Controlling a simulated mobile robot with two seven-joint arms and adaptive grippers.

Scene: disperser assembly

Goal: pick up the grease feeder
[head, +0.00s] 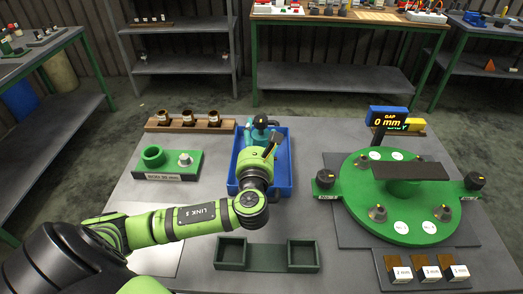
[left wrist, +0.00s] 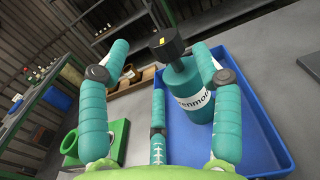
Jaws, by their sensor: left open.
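The grease feeder is probably the teal bottle (left wrist: 181,84) with a black cap and a white label, partly readable, in the left wrist view. It stands in a blue tray (left wrist: 258,130), which also shows in the head view (head: 288,160). My left gripper (head: 262,130) is over the tray and hides much of it in the head view. In the left wrist view its teal fingers (left wrist: 160,52) are spread open. The bottle appears beyond and between the middle and right fingers, and the right finger overlaps it. Contact cannot be told. My right gripper is not in view.
A wooden rack (head: 190,126) with several small cups and a green fixture (head: 167,165) stand left of the tray. A large green round fixture (head: 405,222) with a gap display (head: 388,118) stands right. A dark green two-pocket holder (head: 268,256) lies in front.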

